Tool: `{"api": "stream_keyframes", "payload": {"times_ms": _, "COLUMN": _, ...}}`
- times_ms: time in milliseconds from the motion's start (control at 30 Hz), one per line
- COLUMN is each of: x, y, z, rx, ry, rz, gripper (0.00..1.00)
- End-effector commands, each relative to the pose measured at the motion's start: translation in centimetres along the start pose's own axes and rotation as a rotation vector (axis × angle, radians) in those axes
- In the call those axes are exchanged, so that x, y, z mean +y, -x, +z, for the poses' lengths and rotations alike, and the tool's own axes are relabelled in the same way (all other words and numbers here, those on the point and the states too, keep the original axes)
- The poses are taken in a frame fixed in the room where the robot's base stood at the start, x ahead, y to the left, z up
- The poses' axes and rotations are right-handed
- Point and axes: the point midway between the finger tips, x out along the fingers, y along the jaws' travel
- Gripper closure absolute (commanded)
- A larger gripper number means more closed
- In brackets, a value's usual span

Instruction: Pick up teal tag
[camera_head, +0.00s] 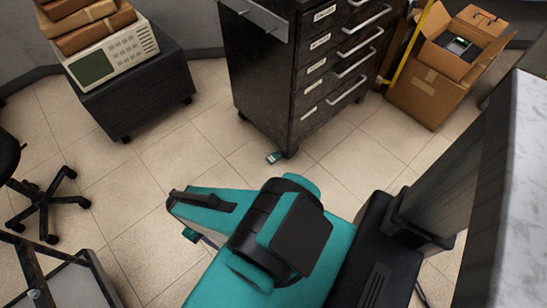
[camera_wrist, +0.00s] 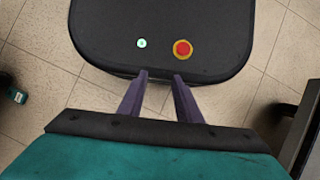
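The teal tag (camera_head: 274,157) is a small teal piece with a pale part. It lies on the tiled floor by the front bottom corner of the dark drawer cabinet. In the wrist view a small teal and white thing, which looks like the tag (camera_wrist: 17,96), lies on the floor at the far left edge. My gripper (camera_wrist: 160,76) has two purple fingers standing apart with nothing between them. The tag is well to the left of the fingers there. In the head view my teal arm hides most of the gripper.
The drawer cabinet (camera_head: 265,70) stands right behind the tag. A black wheeled pedestal (camera_head: 140,92) carries a beige instrument (camera_head: 112,55). Cardboard boxes (camera_head: 428,93) are at the upper right. A chair base (camera_head: 46,203) is at left. Floor left of the tag is clear.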

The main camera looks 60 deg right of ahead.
Motion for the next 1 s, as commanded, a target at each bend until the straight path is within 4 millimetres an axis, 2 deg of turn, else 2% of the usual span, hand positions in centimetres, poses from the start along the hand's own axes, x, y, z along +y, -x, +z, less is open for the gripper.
{"api": "stream_keyframes", "payload": {"times_ms": 200, "x": 0.0, "y": 0.0, "z": 0.0, "rx": 0.0, "ry": 0.0, "rz": 0.0, "gripper": 0.69}}
{"api": "stream_keyframes", "payload": {"times_ms": 400, "x": 0.2, "y": -0.2, "z": -0.6, "rx": 0.004, "ry": -0.015, "rz": -0.004, "gripper": 0.39}}
{"api": "stream_keyframes", "payload": {"times_ms": 467, "x": 0.5, "y": -0.4, "z": -1.2, "rx": 0.009, "ry": -0.032, "rz": -0.009, "gripper": 0.39}}
{"api": "stream_keyframes", "payload": {"times_ms": 567, "x": 1.3, "y": -0.9, "z": -2.7, "rx": 0.022, "ry": -0.08, "rz": -0.021, "gripper": 0.39}}
{"api": "stream_keyframes", "payload": {"times_ms": 767, "x": 4.6, "y": -2.2, "z": -7.4, "rx": 0.061, "ry": -0.236, "rz": -0.061, "gripper": 0.39}}
{"api": "stream_keyframes", "payload": {"times_ms": 1000, "x": 10.2, "y": -3.6, "z": -13.4, "rx": 0.114, "ry": -0.479, "rz": -0.122, "gripper": 0.39}}
